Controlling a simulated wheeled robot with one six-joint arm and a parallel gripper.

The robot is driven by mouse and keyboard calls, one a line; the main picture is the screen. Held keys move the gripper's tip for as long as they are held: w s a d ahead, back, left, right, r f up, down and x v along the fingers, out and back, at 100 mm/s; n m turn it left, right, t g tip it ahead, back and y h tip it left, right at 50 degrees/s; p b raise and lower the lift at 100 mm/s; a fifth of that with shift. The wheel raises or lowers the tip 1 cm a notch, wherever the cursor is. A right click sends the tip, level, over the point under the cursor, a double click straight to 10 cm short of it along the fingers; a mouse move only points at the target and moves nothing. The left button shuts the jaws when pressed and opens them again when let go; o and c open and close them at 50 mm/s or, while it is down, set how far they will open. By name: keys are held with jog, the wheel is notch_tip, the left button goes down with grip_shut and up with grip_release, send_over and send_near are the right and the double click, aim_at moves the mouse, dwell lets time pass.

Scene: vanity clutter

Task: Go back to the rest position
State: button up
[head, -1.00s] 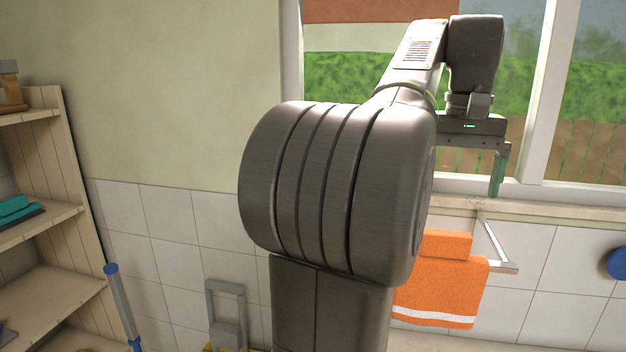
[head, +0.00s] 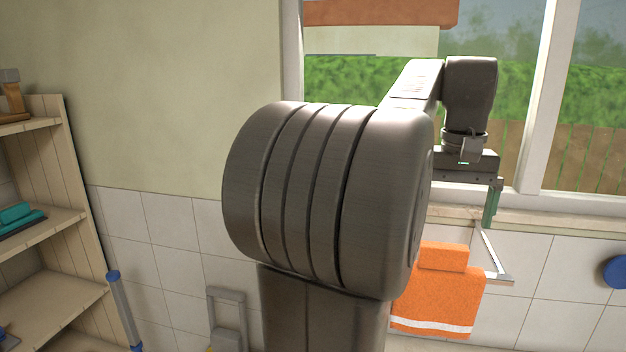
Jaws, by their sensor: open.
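My gripper (head: 466,195) shows in the head view at the right of centre, pointing down in front of the window and its sill. One greenish finger shows on its right side; the other finger is hidden behind my large dark arm link. The jaws are open, and I see nothing held in the part that shows. The arm is bent, with its far links reaching up and to the right.
An orange towel (head: 437,300) hangs on a metal rail (head: 490,255) below the gripper in the picture. A wooden shelf unit (head: 80,215) stands at the left, with a blue-ended pole (head: 124,310) beside it. A blue round thing (head: 615,271) is on the tiled wall.

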notch_tip(320, 180, up, 8)
jog(key=p, duration=0.4)
jog(key=shift+s+r, duration=0.25)
jog(key=shift+s, duration=0.2)
jog(key=shift+a, duration=0.2)
